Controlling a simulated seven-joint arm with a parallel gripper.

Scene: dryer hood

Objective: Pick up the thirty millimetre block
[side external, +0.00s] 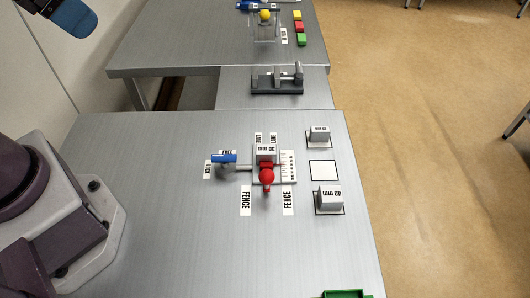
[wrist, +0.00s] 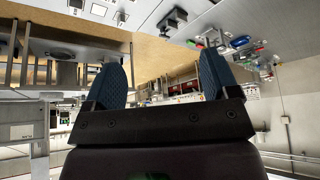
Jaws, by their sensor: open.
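The thirty millimetre block (side external: 266,150), a grey block with a white label reading 30 mm, sits in the fixture at the middle of the near table in the side external view. The fixture has a red ball-ended handle (side external: 267,177), a blue-ended handle (side external: 224,158) and a printed scale (side external: 288,166). My gripper (side external: 75,18) is high at the top left, well away from the block. In the wrist view my gripper (wrist: 160,82) has its two blue fingers wide apart with nothing between them. I cannot make out the block in the wrist view.
A smaller block (side external: 319,134) and a block labelled 40 mm (side external: 329,199) stand in outlined squares at the right, with an empty white square (side external: 323,170) between them. A green tray (side external: 346,294) is at the front edge. A dark clamp device (side external: 277,80) stands behind.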

